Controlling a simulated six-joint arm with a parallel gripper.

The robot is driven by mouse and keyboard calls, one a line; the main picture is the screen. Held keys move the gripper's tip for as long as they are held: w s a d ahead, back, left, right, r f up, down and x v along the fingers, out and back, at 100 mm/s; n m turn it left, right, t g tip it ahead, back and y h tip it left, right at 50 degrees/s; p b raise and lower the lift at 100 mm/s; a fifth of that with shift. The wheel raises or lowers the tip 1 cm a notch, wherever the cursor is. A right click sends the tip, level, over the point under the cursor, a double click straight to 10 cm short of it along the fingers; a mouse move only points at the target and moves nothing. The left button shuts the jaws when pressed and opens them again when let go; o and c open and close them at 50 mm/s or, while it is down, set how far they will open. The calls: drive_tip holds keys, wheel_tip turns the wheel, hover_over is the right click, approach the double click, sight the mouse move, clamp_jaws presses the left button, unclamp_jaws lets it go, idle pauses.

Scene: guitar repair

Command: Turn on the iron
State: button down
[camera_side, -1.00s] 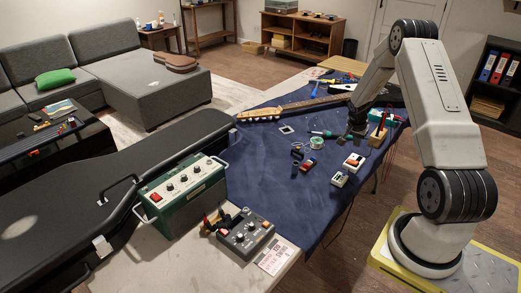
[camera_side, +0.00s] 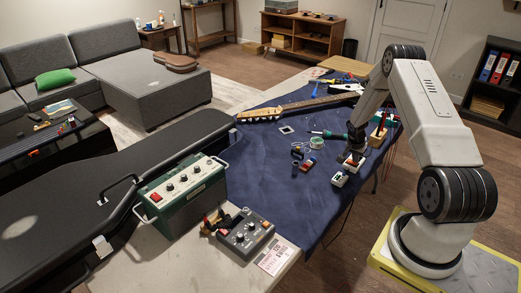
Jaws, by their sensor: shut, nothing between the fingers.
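I cannot tell for sure which thing is the iron. A teal-handled tool (camera_side: 329,134) lies on the blue cloth, left of my gripper. My gripper (camera_side: 353,160) is shut with nothing in it, low over a small white box with a red part (camera_side: 357,164). The gripper partly hides this box, and I cannot tell whether it touches it. A second small white box (camera_side: 339,179) sits just in front. A green unit with a red switch and knobs (camera_side: 183,193) and a grey unit with knobs (camera_side: 246,233) stand at the front left, far from my gripper.
A guitar neck (camera_side: 295,105) lies at the back of the blue cloth (camera_side: 265,165). A wooden block with red and dark tools (camera_side: 378,136) stands right of my gripper. A solder spool (camera_side: 313,145) and small parts lie left. A black guitar case (camera_side: 60,205) fills the left.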

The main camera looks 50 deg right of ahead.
drive_tip(key=shift+s+f, duration=0.15)
drive_tip(key=shift+f, duration=0.2)
idle(0.4)
drive_tip(key=shift+w+r, duration=0.2)
drive_tip(key=shift+w, duration=0.6)
drive_tip(key=shift+r, duration=0.2)
